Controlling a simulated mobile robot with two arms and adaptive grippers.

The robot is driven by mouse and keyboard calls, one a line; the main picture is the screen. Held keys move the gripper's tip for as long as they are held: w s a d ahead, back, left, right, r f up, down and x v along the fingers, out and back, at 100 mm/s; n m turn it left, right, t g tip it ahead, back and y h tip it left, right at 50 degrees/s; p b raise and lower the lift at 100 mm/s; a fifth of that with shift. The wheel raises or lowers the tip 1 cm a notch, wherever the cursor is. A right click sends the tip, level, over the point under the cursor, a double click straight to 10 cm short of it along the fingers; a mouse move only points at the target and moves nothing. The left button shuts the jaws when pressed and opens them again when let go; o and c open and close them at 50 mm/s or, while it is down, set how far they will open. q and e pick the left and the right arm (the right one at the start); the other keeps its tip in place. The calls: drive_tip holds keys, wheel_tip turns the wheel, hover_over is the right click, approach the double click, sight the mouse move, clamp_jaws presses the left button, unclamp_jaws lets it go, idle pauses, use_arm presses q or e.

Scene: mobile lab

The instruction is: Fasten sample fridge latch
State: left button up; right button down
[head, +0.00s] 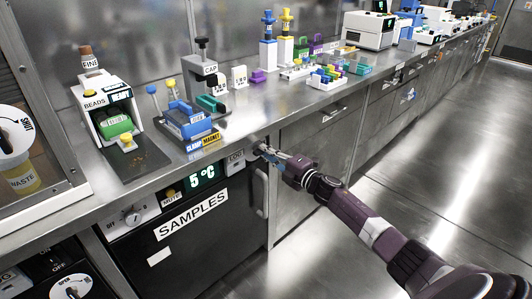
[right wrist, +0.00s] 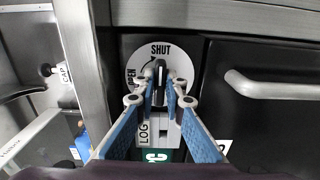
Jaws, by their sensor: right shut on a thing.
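The sample fridge (head: 215,245) has a black door marked SAMPLES, under the steel counter at lower left in the head view. Its latch dial (right wrist: 183,58) is a white disc marked SHUT and OPEN in the right wrist view. The dark latch knob (right wrist: 159,80) stands roughly upright in that picture, its upper end below the word SHUT. My right gripper (head: 264,152) is at the fridge's upper right corner. It also shows in the right wrist view (right wrist: 160,88), its fingers shut on the knob from both sides. The fingers partly hide the knob. My left gripper is not in view.
The fridge door handle (head: 262,190) is just below my right gripper; it shows at right in the wrist view (right wrist: 275,88). The counter edge overhangs the latch. Above stand a bead machine (head: 104,112) and a blue clamp magnet rack (head: 187,122). The floor at right is clear.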

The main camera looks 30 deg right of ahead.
drive_tip(key=c, duration=2)
unclamp_jaws()
drive_tip(key=shift+d, duration=0.1)
drive_tip(key=shift+s, duration=0.1)
drive_tip(key=v, duration=1.2)
drive_tip(key=shift+f, duration=0.1)
